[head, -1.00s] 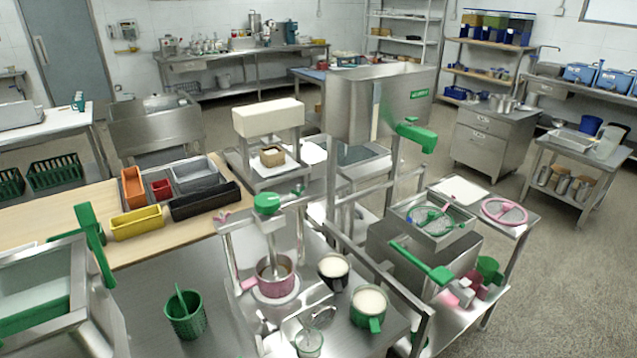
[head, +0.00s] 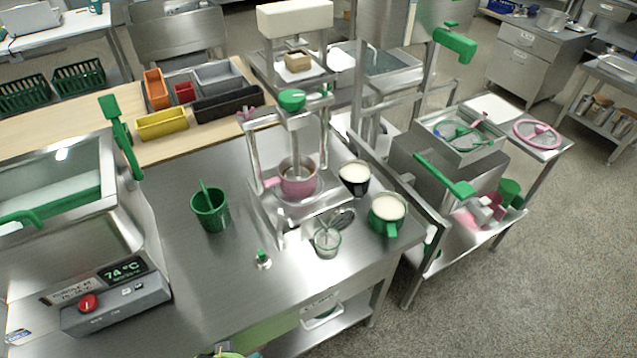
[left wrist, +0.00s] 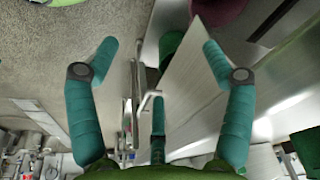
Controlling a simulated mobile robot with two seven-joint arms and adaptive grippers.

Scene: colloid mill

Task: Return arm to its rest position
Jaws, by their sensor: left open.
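Behind the fingers are a grey metal panel (left wrist: 192,78), part of a dark maroon round thing (left wrist: 222,8) and the speckled floor. In the head view a small green piece shows at the bottom edge; I cannot tell whether it belongs to my arm. Neither gripper can be made out clearly there. My right gripper is not in view.
The steel table holds a green cup (head: 210,212), a pink pot (head: 298,178) in a press stand, a glass jar (head: 327,241) and a green mug (head: 387,213). A bath with a control box (head: 118,303) reading 74 °C stands at left. Floor is clear at lower right.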

